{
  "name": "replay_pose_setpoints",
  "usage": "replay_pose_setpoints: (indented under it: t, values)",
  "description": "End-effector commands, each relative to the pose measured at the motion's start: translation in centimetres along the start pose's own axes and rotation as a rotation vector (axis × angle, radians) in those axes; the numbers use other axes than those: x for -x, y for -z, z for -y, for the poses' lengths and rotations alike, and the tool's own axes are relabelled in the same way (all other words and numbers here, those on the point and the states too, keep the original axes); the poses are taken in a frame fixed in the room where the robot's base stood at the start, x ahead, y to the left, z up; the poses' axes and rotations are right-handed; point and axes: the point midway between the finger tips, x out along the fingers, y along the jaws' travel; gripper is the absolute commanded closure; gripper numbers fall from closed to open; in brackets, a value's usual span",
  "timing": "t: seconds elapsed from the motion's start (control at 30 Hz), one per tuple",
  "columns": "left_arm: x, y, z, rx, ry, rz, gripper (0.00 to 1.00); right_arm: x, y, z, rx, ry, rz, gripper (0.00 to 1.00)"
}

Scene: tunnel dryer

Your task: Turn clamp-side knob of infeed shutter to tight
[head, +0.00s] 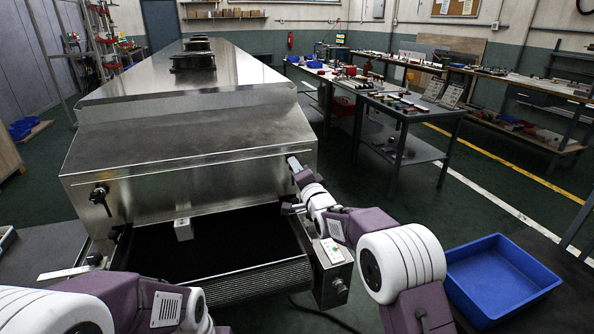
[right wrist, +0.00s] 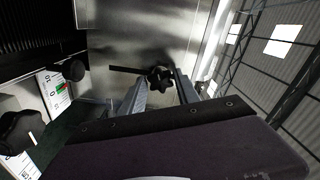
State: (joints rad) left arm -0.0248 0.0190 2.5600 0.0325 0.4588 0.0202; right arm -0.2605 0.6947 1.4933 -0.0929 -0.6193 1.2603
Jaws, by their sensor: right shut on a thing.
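The infeed shutter (head: 190,185) is the brushed steel front panel of the dryer. One black knob (head: 100,194) sits at its left end. Another black lobed knob (right wrist: 160,80) shows in the right wrist view, with a dark bar reaching left from it against the steel. My right gripper (head: 292,163) is at the right end of the shutter in the head view. In the right wrist view my right gripper (right wrist: 158,92) has its two fingers on either side of this knob, shut on it. The gripper hides this knob in the head view.
The dark infeed belt (head: 210,240) lies below the shutter, with a small metal block (head: 183,229) at the shutter's lower edge. A control box (head: 333,262) stands right of the belt.

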Motion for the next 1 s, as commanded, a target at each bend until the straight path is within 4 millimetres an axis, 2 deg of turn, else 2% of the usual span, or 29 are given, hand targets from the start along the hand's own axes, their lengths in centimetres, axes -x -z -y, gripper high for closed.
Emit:
replay_pose_setpoints:
  t: [0.2, 0.5, 1.0]
  values:
    - [0.22, 0.02, -0.01, 0.000, 0.000, 0.000, 0.64, 0.00, 0.00, 0.00, -0.173, -0.001, 0.000, 1.00]
    - [0.37, 0.04, -0.01, 0.000, 0.000, 0.000, 0.64, 0.00, 0.01, 0.01, -0.334, -0.001, 0.000, 1.00]
    - [0.43, 0.05, -0.01, 0.000, 0.000, 0.000, 0.64, 0.00, 0.01, -0.02, -0.404, -0.001, 0.000, 1.00]
